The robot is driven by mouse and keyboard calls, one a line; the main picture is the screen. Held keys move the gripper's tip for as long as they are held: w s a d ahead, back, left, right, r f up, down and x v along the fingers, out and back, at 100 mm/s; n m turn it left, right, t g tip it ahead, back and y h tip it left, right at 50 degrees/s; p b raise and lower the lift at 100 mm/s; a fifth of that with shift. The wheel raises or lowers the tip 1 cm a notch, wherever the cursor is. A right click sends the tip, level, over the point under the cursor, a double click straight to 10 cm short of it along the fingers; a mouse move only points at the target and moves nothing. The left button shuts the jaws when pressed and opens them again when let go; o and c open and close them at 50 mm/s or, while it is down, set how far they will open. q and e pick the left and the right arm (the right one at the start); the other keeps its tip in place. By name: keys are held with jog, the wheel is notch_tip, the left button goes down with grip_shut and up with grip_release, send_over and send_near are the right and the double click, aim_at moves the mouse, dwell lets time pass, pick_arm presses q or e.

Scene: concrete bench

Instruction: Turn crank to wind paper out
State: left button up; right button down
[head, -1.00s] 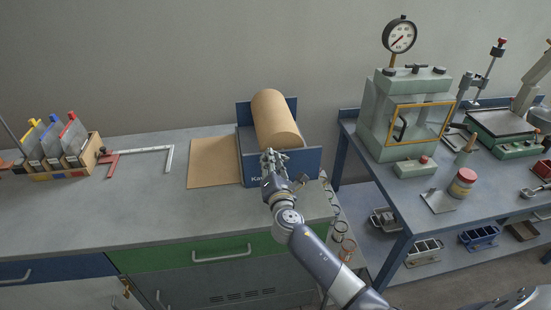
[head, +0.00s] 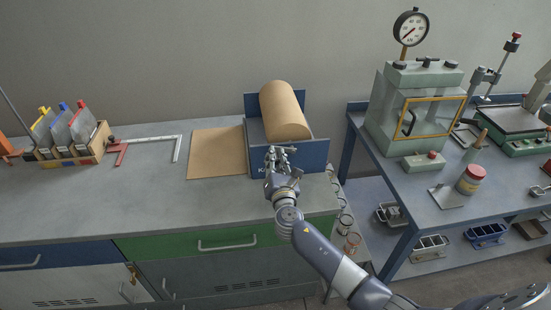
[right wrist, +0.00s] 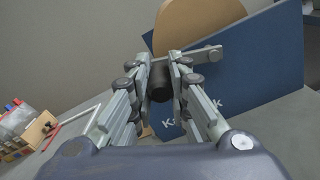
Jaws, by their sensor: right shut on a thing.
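A blue paper dispenser (head: 312,158) stands on the bench with a roll of brown paper (head: 284,110) in it. A flat sheet of brown paper (head: 217,153) lies on the bench to its left. My right gripper (head: 278,154) is at the dispenser's front face. In the right wrist view its fingers are shut on the black knob (right wrist: 160,82) of the crank, whose grey arm (right wrist: 205,55) reaches right across the blue panel. The roll's round end (right wrist: 195,25) shows behind. In the head view the gripper hides most of the crank. My left gripper is not in view.
A green press (head: 415,110) with a gauge stands on the blue table at right. The front of the bench is clear.

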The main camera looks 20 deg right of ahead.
jog(key=shift+f, duration=0.1)
jog(key=c, duration=1.5)
grip_release()
jog(key=shift+o, duration=0.2)
jog(key=v, duration=1.2)
